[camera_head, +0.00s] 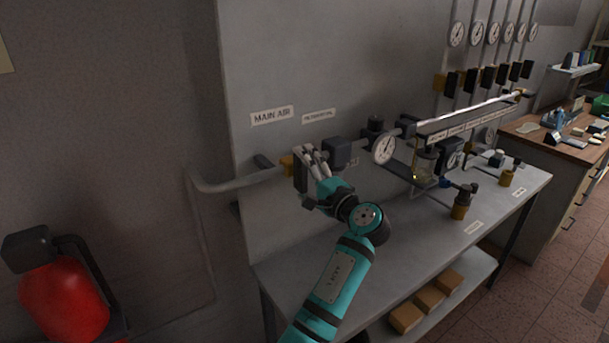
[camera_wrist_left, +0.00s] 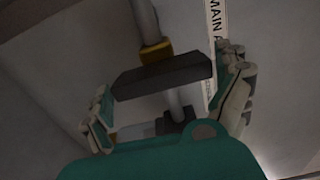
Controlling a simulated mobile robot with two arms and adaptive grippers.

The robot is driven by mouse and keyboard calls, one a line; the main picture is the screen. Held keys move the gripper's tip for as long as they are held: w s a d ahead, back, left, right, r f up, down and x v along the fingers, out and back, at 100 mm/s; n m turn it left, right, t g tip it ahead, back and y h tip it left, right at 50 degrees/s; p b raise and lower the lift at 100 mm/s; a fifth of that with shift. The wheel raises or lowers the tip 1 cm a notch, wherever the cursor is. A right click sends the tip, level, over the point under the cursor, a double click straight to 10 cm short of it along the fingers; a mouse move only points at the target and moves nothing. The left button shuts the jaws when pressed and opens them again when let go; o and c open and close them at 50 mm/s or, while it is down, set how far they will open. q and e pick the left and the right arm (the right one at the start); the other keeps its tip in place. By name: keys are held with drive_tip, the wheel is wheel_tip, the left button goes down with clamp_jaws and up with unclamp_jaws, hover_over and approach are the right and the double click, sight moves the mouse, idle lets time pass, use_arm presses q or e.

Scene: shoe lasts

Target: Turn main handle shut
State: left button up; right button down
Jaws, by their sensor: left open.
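The main handle is a dark flat bar (camera_head: 300,173) at the brass valve (camera_head: 287,163) on the main air pipe, below the MAIN AIR label (camera_head: 272,116). In the left wrist view the bar (camera_wrist_left: 162,76) lies crosswise to the pipe, just in front of the brass fitting (camera_wrist_left: 156,52). My left gripper (camera_head: 313,158) is open at the handle. In the wrist view its two fingers (camera_wrist_left: 168,105) stand apart to either side of the bar. The bar's right end is close to the right finger; I cannot tell if they touch. My right gripper is not in view.
A regulator block (camera_head: 337,152) and a round gauge (camera_head: 384,148) sit on the pipe just right of my gripper. A grey bench (camera_head: 405,228) stands below. A red tank (camera_head: 64,300) is at the lower left. Several gauges line the wall at upper right.

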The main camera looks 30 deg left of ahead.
use_arm(q)
drive_tip(key=v, duration=0.7)
drive_tip(key=shift+d, duration=0.2)
drive_tip(key=shift+s+f, duration=0.1)
